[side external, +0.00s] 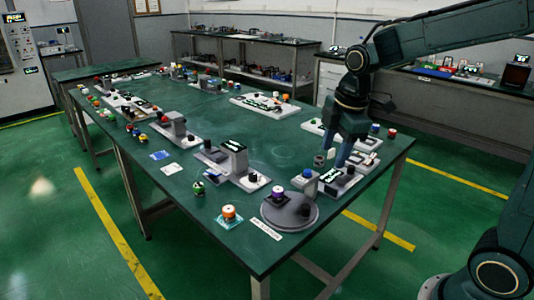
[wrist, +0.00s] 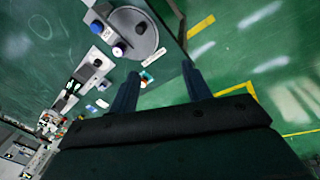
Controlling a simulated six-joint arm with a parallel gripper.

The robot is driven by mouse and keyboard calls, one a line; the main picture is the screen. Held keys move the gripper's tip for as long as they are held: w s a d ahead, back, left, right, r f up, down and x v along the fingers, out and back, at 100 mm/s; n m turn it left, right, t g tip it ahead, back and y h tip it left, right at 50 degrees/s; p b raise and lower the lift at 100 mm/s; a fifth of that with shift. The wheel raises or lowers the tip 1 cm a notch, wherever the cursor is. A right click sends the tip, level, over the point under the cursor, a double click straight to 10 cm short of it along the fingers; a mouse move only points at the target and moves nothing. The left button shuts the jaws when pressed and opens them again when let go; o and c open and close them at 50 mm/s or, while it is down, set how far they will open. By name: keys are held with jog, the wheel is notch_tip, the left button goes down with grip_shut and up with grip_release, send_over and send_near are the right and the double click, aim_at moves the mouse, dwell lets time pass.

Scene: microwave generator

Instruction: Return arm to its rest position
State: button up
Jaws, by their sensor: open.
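My gripper (side external: 340,150) is above the right side of the green table (side external: 285,152) in the side external view, over a white module near the right edge. Its fingers point down and look apart. In the wrist view my gripper (wrist: 158,85) shows two dark fingers spread wide with nothing between them. Whether the fingertips touch the module below cannot be told from the side view.
The table holds several grey and white modules, including a round grey plate (side external: 290,212) at the front corner and an orange-topped knob (side external: 229,213). A bench (side external: 460,100) stands behind on the right. The floor (side external: 60,230) at left is clear.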

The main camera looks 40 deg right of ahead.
jog(key=s+a+r+m+t, duration=0.1)
jog(key=s+a+m, duration=0.1)
jog(key=s+m, duration=0.4)
jog(key=s+a+r+m+t, duration=0.2)
jog(key=s+m, duration=0.4)
jog(key=s, duration=0.5)
jog(key=shift+s+r+m, duration=0.2)
jog(key=shift+s+m, duration=0.1)
dwell(0.8)
